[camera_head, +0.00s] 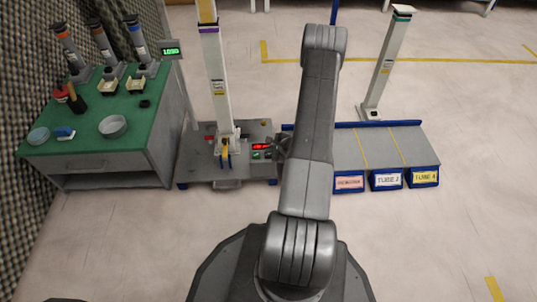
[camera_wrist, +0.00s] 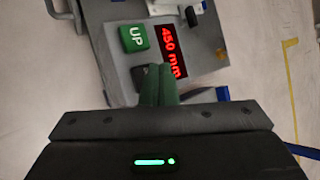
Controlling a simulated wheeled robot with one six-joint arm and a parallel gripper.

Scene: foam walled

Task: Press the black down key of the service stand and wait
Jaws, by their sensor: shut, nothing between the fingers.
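The service stand (camera_head: 200,172) is a low grey unit left of my arm, with a white post (camera_head: 216,85) rising from it. In the wrist view its control panel (camera_wrist: 115,70) carries a green UP key (camera_wrist: 134,38) and a red display (camera_wrist: 171,50) reading 450 mm. The black down key (camera_wrist: 138,77) lies below the UP key, mostly hidden by my fingers. My gripper (camera_wrist: 158,70) is shut and empty, its tips over or at the black key. I cannot tell whether they touch it. In the head view my gripper (camera_head: 281,146) is beside the panel's right side.
A green-topped workbench (camera_head: 90,135) with tools, dishes and tubes stands at the left by a foam wall (camera_head: 20,100). A grey platform (camera_head: 385,150) with labelled blue bins is at the right, with a second white post (camera_head: 385,65). The floor at right is clear.

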